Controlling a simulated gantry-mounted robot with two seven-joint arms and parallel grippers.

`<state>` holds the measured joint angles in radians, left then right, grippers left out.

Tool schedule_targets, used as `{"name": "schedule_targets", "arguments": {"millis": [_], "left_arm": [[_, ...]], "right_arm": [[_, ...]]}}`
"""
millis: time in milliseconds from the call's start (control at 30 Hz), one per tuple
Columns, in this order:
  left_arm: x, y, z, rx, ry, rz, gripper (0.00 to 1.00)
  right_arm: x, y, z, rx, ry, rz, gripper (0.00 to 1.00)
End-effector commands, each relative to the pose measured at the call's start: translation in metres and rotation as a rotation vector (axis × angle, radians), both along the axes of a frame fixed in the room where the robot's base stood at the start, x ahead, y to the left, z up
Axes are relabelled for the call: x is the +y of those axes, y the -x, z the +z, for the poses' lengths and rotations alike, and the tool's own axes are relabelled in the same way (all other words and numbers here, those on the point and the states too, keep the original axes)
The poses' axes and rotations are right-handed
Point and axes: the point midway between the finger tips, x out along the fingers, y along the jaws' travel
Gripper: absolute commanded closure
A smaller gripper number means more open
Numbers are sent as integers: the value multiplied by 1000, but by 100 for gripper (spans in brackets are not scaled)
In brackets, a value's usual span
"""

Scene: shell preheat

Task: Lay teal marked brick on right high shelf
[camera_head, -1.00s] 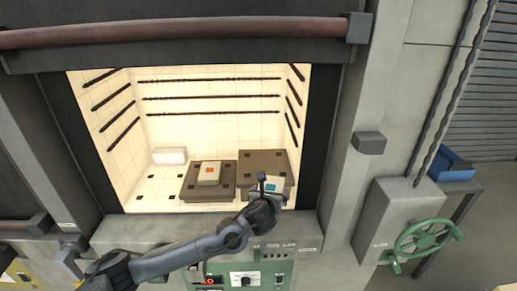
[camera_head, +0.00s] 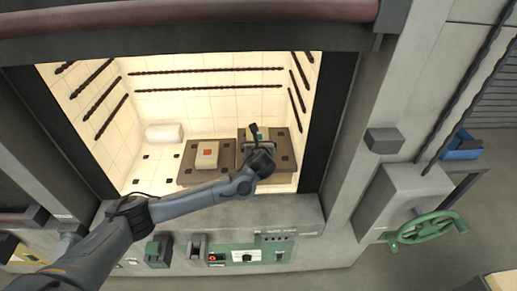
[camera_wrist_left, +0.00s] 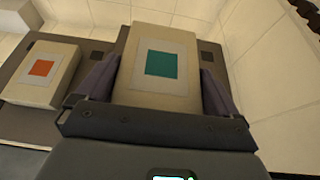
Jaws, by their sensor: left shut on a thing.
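The teal marked brick (camera_wrist_left: 160,62) is a cream block with a teal square on its top. My left gripper (camera_wrist_left: 160,92) is shut on it, one finger on each side, in the left wrist view. In the head view the gripper (camera_head: 258,148) is inside the furnace over the right high shelf (camera_head: 286,163), a dark brown slab. The arm hides much of the brick (camera_head: 254,131) there. I cannot tell whether the brick touches the shelf. My right gripper is not in view.
A brick with an orange square (camera_head: 207,154) lies on the lower brown slab (camera_head: 190,174) to the left. Furnace walls with dark rods enclose the space.

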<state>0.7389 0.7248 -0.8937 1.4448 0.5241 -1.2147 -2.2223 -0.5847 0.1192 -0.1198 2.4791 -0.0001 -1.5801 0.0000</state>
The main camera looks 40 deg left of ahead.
Motion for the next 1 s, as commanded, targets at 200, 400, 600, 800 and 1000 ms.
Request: {"name": "schedule_targets", "arguments": {"millis": [200, 400, 600, 800, 1000], "left_arm": [[0, -1, -10, -2, 0, -1, 48], [-1, 0, -33, -1, 1, -1, 48], [0, 0, -42, -4, 0, -1, 48], [0, -1, -42, -4, 0, -1, 48], [0, 0, -45, -2, 0, -1, 0]], "right_arm": [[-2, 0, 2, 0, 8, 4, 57], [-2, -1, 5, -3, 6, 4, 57], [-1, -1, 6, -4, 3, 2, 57], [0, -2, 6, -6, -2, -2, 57], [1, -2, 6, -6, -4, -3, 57]]}}
